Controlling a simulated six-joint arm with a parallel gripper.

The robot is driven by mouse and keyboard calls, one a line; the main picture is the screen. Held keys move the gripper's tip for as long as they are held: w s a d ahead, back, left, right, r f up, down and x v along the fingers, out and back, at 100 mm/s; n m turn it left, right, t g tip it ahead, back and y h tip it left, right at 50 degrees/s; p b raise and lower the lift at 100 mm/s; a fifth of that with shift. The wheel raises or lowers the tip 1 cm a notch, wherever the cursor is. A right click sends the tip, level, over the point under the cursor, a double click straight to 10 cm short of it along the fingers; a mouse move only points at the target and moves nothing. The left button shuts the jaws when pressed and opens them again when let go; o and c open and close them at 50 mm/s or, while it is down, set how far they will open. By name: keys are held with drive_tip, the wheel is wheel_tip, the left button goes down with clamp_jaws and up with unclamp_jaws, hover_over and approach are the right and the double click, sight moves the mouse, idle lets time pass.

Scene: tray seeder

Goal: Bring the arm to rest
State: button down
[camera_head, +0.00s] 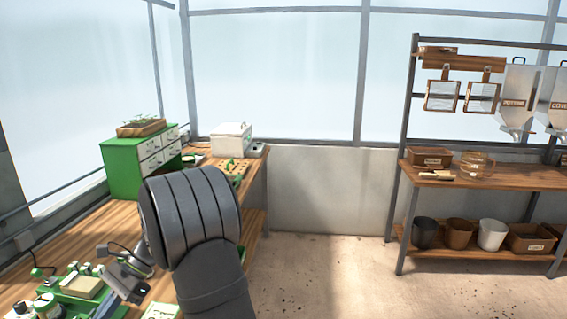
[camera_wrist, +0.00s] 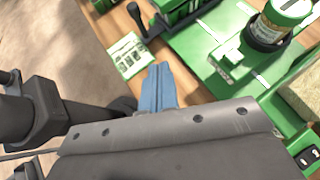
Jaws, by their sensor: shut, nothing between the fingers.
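My gripper (camera_wrist: 160,76) shows in the wrist view as two blue fingers pressed together, shut and empty. It hangs above the wooden bench, beside the green tray seeder machine (camera_wrist: 212,42) and a small green-and-white card (camera_wrist: 124,55). In the head view my dark arm link fills the lower middle and hides part of the bench (camera_head: 60,245). My wrist reaches down at the lower left, close to the green machine (camera_head: 68,284).
A jar (camera_wrist: 274,26) with a green lid stands on the machine. A green drawer cabinet (camera_head: 124,170) with a seedling tray (camera_head: 141,127) and a white box (camera_head: 231,139) stand farther back on the bench. A shelf rack (camera_head: 480,179) is at right. Floor between is clear.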

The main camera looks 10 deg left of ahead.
drive_tip(key=s+a+f+m+g+y, duration=0.1)
drive_tip(key=s+a+f+g+y, duration=0.2)
drive_tip(key=s, duration=0.4)
drive_tip(key=shift+s+a+f+y, duration=0.2)
drive_tip(key=shift+a+f+y, duration=0.05)
drive_tip(key=shift+f+y, duration=0.2)
drive_tip(key=c, duration=0.6)
unclamp_jaws()
drive_tip(key=o, duration=0.6)
drive_tip(key=shift+s+a+r+n+h, duration=0.2)
drive_tip(key=shift+s+r+n+h, duration=0.55)
drive_tip(key=shift+r+h, duration=0.25)
drive_tip(key=s+r+n+t+h, duration=0.1)
drive_tip(key=s+r+n+t, duration=0.2)
drive_tip(key=r+t, duration=0.5)
drive_tip(key=s+r+n+t+h, duration=0.2)
drive_tip(key=r+t, duration=0.1)
drive_tip(key=r, duration=1)
drive_tip(key=x, duration=1)
drive_tip(key=shift+a+f, duration=0.15)
drive_tip(key=shift+a, duration=0.2)
